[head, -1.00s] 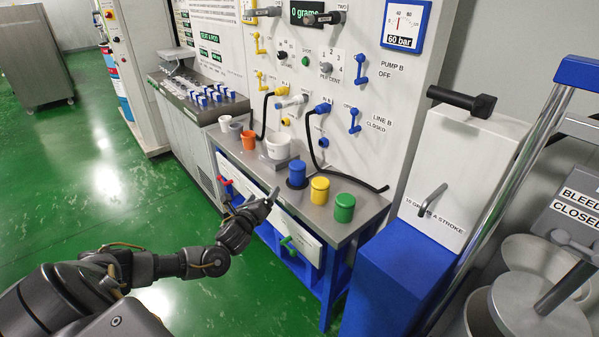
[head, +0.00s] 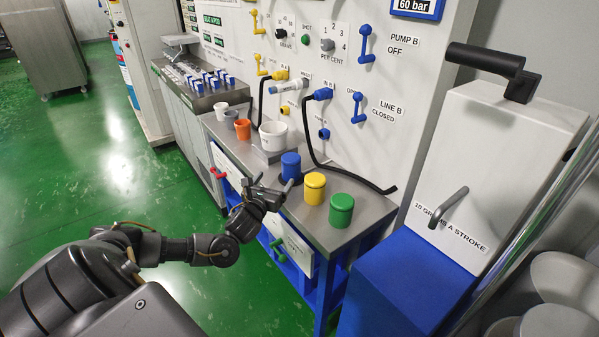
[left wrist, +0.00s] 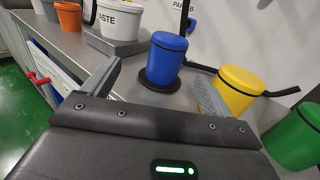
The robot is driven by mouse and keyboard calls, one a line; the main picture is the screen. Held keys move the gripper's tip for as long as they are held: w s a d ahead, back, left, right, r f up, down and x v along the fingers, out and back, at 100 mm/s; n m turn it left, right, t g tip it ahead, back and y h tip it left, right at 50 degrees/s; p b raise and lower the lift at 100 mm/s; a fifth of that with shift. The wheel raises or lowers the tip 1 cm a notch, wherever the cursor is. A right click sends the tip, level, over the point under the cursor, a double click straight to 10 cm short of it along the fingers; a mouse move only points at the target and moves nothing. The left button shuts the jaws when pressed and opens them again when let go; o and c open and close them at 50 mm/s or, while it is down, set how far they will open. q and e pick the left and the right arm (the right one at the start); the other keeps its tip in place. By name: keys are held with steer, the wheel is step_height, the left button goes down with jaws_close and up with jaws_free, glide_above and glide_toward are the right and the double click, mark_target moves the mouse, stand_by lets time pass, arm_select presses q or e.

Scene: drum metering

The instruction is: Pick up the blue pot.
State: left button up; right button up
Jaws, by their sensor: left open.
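The blue pot (head: 290,166) stands upright on the steel bench, the leftmost of three lidded pots. It also shows in the left wrist view (left wrist: 165,58), on a dark round base. My left gripper (head: 271,186) is just in front of the blue pot, at about bench height. In the left wrist view the two fingers of my left gripper (left wrist: 152,88) are spread, with the blue pot beyond and between them, apart from both. The gripper is open and empty. My right gripper does not show.
A yellow pot (head: 314,188) and a green pot (head: 341,210) stand to the right of the blue one. A white waste tub (head: 273,136) and an orange cup (head: 243,129) stand to the left. A black hose (head: 350,179) lies behind the pots.

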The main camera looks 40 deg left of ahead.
mark_target(286, 171)
arm_select(q)
steer(key=shift+w+f, duration=0.4)
steer(key=shift+f, duration=0.35)
steer(key=shift+w+f+b, duration=0.15)
steer(key=shift+w+b, duration=0.05)
steer(key=shift+b, duration=0.15)
steer(key=shift+w+a+r, duration=0.1)
steer(key=shift+w+r, duration=0.1)
steer(key=x, duration=0.5)
steer(key=shift+w+d, duration=0.2)
steer(key=shift+d, duration=0.05)
steer(key=shift+w, duration=0.1)
steer(key=x, duration=0.3)
steer(key=p+x, duration=0.1)
steer(key=x, duration=0.1)
steer(key=shift+d, duration=0.3)
steer(key=shift+r, duration=0.1)
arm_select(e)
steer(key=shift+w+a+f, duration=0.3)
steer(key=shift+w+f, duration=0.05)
arm_select(q)
steer(key=shift+c, duration=0.4)
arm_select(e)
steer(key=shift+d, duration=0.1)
